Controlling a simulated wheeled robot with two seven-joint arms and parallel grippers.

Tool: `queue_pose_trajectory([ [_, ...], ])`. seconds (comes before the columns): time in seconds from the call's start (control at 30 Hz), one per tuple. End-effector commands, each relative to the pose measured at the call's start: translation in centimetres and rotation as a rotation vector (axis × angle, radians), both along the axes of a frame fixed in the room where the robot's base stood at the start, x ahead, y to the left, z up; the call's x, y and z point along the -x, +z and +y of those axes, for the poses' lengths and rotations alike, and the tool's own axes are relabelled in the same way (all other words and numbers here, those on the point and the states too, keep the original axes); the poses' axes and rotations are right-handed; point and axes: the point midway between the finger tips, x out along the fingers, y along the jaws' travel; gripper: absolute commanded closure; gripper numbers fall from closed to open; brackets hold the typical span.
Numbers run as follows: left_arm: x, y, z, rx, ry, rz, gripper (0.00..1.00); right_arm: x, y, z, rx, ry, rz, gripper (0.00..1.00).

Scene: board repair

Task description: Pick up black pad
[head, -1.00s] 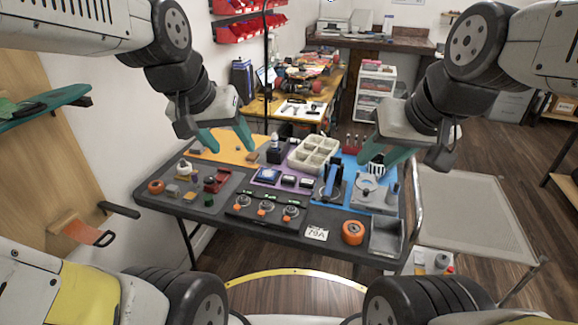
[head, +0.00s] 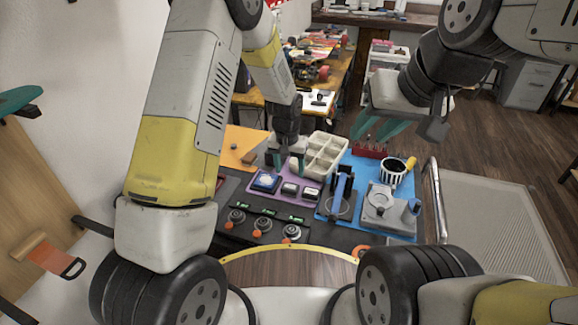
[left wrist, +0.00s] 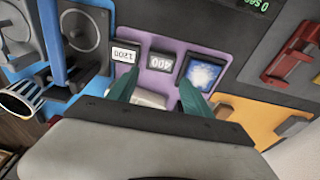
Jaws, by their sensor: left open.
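My left gripper (head: 286,165) is open and points down at the far side of the purple mat (head: 326,184). Its teal fingers are apart; the left wrist view shows them too (left wrist: 160,98). On the mat are two small black pads with pale labels, one marked 400 (left wrist: 161,62) and one marked 1200 (left wrist: 125,53). Both also show in the head view, the first pad (head: 290,189) beside the second pad (head: 311,194). A pale grey block (left wrist: 149,98) lies between the finger lines, partly hidden by the gripper. My right gripper (head: 372,137) is open and empty above the blue mat.
A black-framed pad with a blue and white face (left wrist: 202,74) lies beside the 400 pad. A cream compartment tray (head: 322,153) stands close right of my left gripper. A blue-handled tool (head: 341,185) and a striped cup (head: 394,173) stand further right.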

Motion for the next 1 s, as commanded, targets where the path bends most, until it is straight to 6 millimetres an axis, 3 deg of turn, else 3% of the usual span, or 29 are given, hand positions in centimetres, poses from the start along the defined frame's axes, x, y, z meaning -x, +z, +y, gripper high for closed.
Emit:
queue_pose_trajectory([
  [0.6,-0.3,-7.7,-0.1,-0.003,-0.004,0.005,0.42,0.0,0.0,0.0,0.0,0.0,0.0,0.64],
  [0.93,-0.5,-8.3,-0.1,-0.002,-0.004,0.002,0.42,0.0,0.0,0.0,0.0,0.0,0.0,0.64],
  [1.0,-0.5,-8.3,-0.1,-0.002,-0.004,0.002,0.56,0.0,0.0,0.0,0.0,0.0,0.0,0.64],
])
